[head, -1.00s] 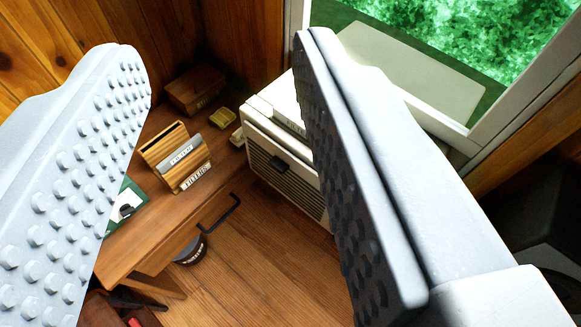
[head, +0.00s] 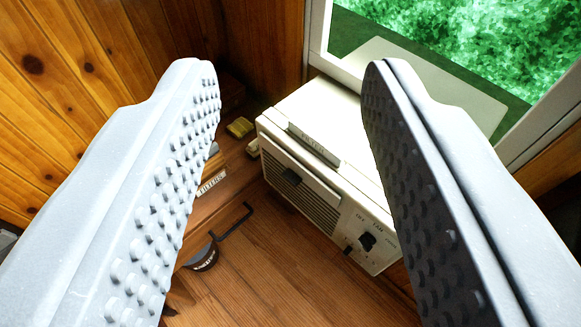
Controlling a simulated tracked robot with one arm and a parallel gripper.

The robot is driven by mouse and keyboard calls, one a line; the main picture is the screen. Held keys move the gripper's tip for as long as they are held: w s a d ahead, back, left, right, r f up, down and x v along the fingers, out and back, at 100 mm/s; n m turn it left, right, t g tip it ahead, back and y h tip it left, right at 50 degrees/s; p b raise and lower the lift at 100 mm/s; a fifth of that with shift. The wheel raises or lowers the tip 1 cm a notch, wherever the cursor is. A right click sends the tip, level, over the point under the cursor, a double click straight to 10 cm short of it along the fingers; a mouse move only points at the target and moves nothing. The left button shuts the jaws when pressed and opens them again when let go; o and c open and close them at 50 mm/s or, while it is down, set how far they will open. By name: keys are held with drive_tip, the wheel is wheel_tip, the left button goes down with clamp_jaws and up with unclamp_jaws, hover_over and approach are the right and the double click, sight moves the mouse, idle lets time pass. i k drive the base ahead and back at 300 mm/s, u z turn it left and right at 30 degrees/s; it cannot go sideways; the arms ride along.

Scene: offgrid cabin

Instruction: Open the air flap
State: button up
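A cream box unit (head: 345,110) stands below the window. A raised, labelled strip (head: 315,143) lies along the top front edge. To the right on the front are a fan dial (head: 368,241) and a small dark lever (head: 348,251). My gripper (head: 290,75) is open and empty, its two studded fingers wide apart. The unit shows between them, and the right finger hides its right side.
A wooden desk, mostly hidden by my left finger, carries a block labelled FILTERS (head: 212,183) and a yellow block (head: 239,128). A black bent rod (head: 235,220) and a dark round item (head: 203,258) are lower down. Wood floor (head: 290,275) before the unit is clear.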

sight(295, 172)
drive_tip(key=u, duration=0.05)
drive_tip(key=k, duration=0.5)
drive_tip(key=u, duration=2.05)
drive_tip(key=k, duration=1.2)
drive_tip(key=z, duration=0.75)
drive_tip(key=i, duration=1)
